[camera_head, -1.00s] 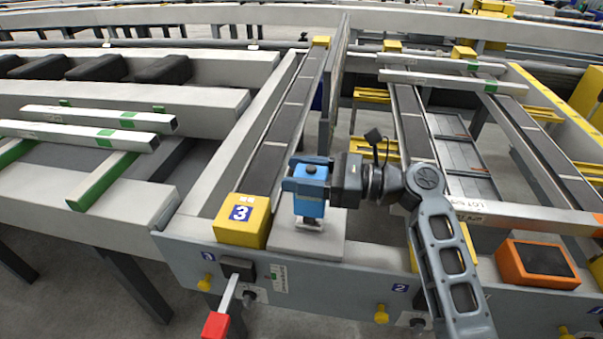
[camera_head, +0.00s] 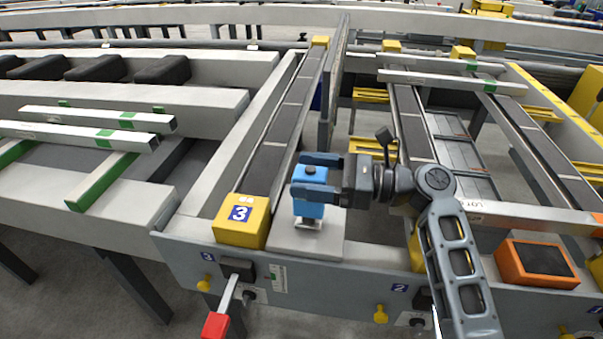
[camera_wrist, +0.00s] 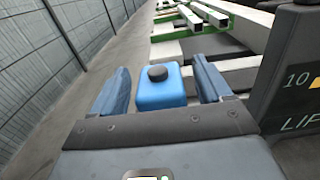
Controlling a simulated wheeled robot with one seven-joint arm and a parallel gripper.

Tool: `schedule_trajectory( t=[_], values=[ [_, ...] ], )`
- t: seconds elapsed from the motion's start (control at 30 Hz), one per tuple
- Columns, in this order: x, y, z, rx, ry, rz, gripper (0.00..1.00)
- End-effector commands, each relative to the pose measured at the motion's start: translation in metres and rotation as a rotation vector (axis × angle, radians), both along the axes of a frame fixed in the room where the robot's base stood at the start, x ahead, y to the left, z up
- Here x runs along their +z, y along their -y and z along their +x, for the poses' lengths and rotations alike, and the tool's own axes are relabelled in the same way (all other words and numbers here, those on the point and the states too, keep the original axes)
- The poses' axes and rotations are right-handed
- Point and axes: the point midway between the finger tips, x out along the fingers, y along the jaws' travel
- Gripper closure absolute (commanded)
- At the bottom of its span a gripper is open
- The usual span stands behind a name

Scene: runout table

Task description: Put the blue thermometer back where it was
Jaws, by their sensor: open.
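The blue thermometer (camera_head: 309,203), a blue box with a dark round knob on top, stands upright on a light plate (camera_head: 331,241) beside the yellow block marked 3. My gripper (camera_head: 316,176) comes at it from the right, with its fingers open. In the head view the near finger passes across the thermometer's upper part. In the wrist view the blue thermometer (camera_wrist: 161,87) sits between the two fingertips of my gripper (camera_wrist: 163,84), with a gap visible on each side. Its lower part is hidden there.
The yellow block marked 3 (camera_head: 242,221) stands left of the thermometer. An orange box with a dark face (camera_head: 538,262) is at the right. A lever with a red handle (camera_head: 216,324) sticks out in front. A tall thin divider (camera_head: 334,85) stands behind.

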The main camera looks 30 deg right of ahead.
Motion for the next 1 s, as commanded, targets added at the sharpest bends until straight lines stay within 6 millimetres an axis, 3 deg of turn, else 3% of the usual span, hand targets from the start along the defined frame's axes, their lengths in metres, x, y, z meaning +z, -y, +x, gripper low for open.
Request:
schedule_trajectory(
  t=[0.3,0.5,1.0],
  values=[
    [0.0,0.054,-0.038,-0.004,-0.001,0.001,0.22],
    [0.0,0.075,-0.054,-0.003,0.0,0.0,0.22],
    [0.0,0.082,-0.06,-0.001,-0.001,-0.001,0.22]
  ],
)
